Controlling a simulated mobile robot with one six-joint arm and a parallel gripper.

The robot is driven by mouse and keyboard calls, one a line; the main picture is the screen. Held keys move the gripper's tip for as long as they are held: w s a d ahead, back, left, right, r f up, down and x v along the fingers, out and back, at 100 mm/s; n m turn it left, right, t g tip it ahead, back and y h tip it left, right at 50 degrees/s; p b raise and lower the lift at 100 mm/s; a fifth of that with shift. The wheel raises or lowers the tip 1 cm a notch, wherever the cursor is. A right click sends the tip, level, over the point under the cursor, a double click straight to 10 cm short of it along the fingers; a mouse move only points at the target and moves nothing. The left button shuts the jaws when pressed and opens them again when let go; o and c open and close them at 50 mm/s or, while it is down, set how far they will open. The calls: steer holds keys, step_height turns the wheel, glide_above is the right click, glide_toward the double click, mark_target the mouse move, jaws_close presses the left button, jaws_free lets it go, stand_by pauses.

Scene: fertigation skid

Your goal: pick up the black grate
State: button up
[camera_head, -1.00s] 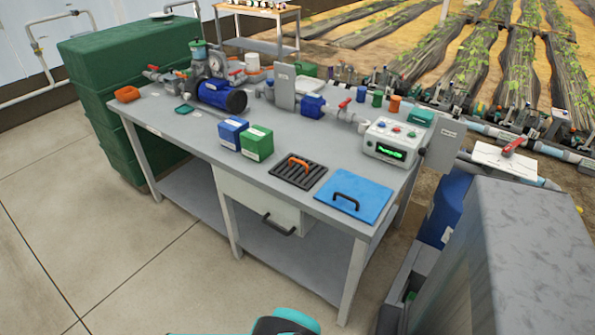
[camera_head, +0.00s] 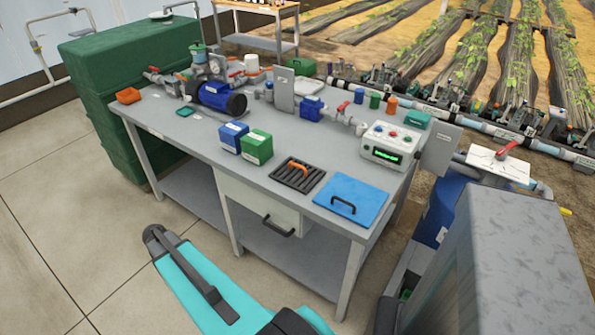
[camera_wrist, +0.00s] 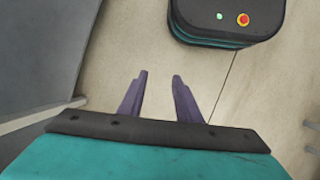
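The black grate (camera_head: 288,179) lies flat on the grey workbench, near its front edge. It has dark slats and an orange handle (camera_head: 298,168) on top. My gripper (camera_wrist: 159,75) shows in the wrist view with its two purple fingers apart and nothing between them. It is over bare floor, away from the bench top. The grate is not visible in the wrist view. In the head view my teal arm is in front of the bench, and the gripper's fingers cannot be made out there.
A blue panel with a black handle (camera_head: 349,200) lies right of the grate. Blue (camera_head: 232,135) and green (camera_head: 257,147) boxes stand to its left. A control box (camera_head: 389,146) stands behind the panel. A drawer (camera_head: 262,205) hangs below. A grey cabinet (camera_head: 500,270) fills the right foreground.

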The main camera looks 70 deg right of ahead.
steer(key=s+d+r+p, duration=0.1)
steer(key=s+d+r, duration=0.1)
steer(key=d+r, duration=0.8)
steer(key=s+d+r+m+p, duration=0.1)
steer(key=s+d+r+p, duration=0.1)
steer(key=d+r, duration=0.8)
steer(key=s+d+r+m+p, duration=0.1)
steer(key=s+d+r+p, duration=0.1)
steer(key=d+r, duration=0.8)
steer(key=shift+s+d+h, duration=0.15)
steer(key=shift+s+d, duration=0.1)
steer(key=shift+d, duration=0.4)
steer(key=shift+s+d+h, duration=0.1)
steer(key=shift+s+d, duration=0.2)
steer(key=shift+d, duration=0.3)
steer(key=shift+s+d+h, duration=0.15)
steer(key=shift+s+d, duration=0.1)
steer(key=shift+d, duration=0.4)
steer(key=s+d+r+p, duration=0.1)
steer(key=s+d+r, duration=0.6)
steer(key=r, duration=0.2)
steer(key=shift+s+r+m+g, duration=0.2)
steer(key=shift+r+m+g, duration=0.15)
steer(key=shift+m+g, duration=0.05)
steer(key=shift+p+x, duration=1.3)
steer(key=shift+x, duration=3.05)
steer(key=shift+w, duration=0.1)
